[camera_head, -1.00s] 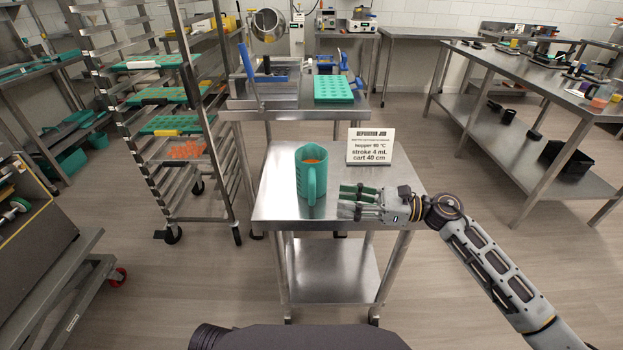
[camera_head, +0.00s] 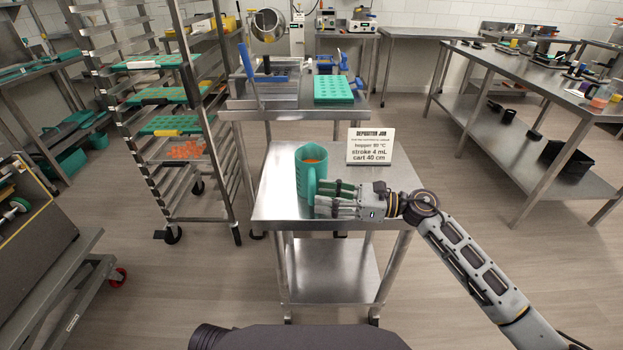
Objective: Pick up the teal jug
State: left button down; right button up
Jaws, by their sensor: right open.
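The teal jug (camera_head: 293,175) stands upright on the small steel cart (camera_head: 273,206). Orange contents show inside its top, and its handle (camera_head: 311,186) faces toward me. My right gripper (camera_head: 322,200) comes in from the right, low over the cart top. Its fingers point left and are open, with the tips at the handle's right side. I cannot tell whether the fingers touch the handle or reach around it. My left gripper is out of view.
A printed sign (camera_head: 370,146) stands on the cart behind the gripper. A steel bench with a teal mould tray (camera_head: 333,89) is behind the cart. A tray rack (camera_head: 180,125) stands at the left, and a long steel table (camera_head: 540,80) at the right. The cart's front left top is clear.

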aim_at(311, 203)
jog(key=shift+w+a, duration=0.25)
jog(key=shift+a, duration=0.75)
jog(key=shift+w+a, duration=0.25)
jog(key=shift+a, duration=0.75)
jog(key=shift+c, duration=0.3)
grip_shut()
jog(key=shift+r, duration=0.15)
